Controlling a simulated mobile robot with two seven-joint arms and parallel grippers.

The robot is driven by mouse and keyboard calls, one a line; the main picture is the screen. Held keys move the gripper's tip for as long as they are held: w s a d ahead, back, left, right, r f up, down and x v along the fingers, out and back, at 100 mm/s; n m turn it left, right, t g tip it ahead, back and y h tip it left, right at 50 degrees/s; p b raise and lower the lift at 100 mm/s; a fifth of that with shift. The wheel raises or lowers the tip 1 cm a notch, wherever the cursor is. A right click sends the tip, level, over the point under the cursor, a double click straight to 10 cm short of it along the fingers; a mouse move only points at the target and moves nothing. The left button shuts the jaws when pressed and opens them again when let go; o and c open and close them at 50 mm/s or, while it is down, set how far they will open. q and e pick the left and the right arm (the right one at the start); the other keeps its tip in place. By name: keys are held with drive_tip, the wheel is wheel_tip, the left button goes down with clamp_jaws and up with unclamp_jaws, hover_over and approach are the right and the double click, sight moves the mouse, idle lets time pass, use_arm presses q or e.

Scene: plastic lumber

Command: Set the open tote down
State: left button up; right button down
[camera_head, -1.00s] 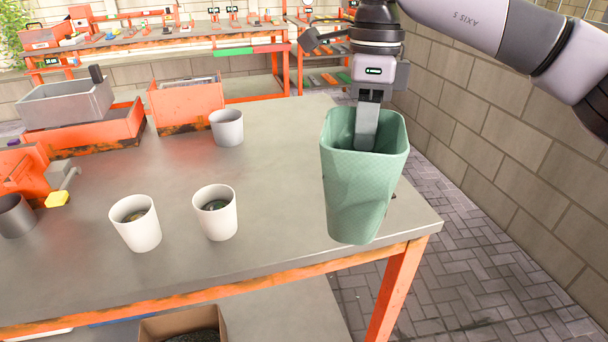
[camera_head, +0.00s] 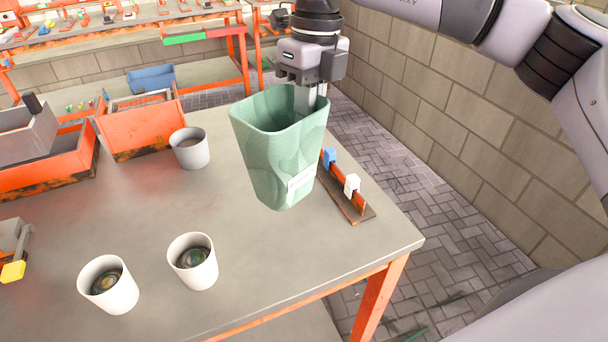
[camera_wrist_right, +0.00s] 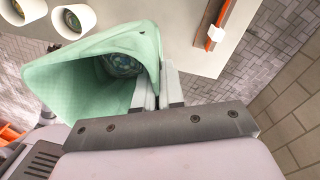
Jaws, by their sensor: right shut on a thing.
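The open tote (camera_head: 268,150) is a light green, open-topped bin with a small pale label low on its side. In the head view it is upright or slightly tilted above the right part of the workbench (camera_head: 250,235); I cannot tell whether its base touches the top. My right gripper (camera_head: 308,112) is shut on the tote's right rim, one finger inside the wall. In the right wrist view the tote (camera_wrist_right: 85,75) opens beside the gripper (camera_wrist_right: 160,90), and something dark and round shows inside it. My left gripper is not in view.
Two white cups (camera_head: 108,284) (camera_head: 192,261) with things inside stand at the front. A grey cup (camera_head: 189,148) stands left of the tote. An orange rail with blue and white clips (camera_head: 350,190) lies close on its right. Orange bins (camera_head: 140,125) fill the back left.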

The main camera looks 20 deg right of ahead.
wheel_tip(320, 180, down, 12)
drive_tip(key=p, duration=0.1)
drive_tip(key=shift+f, duration=0.15)
idle(0.3)
drive_tip(key=shift+f, duration=0.2)
drive_tip(key=c, duration=1.2)
unclamp_jaws()
drive_tip(key=shift+c, duration=0.2)
drive_tip(key=shift+r, duration=0.15)
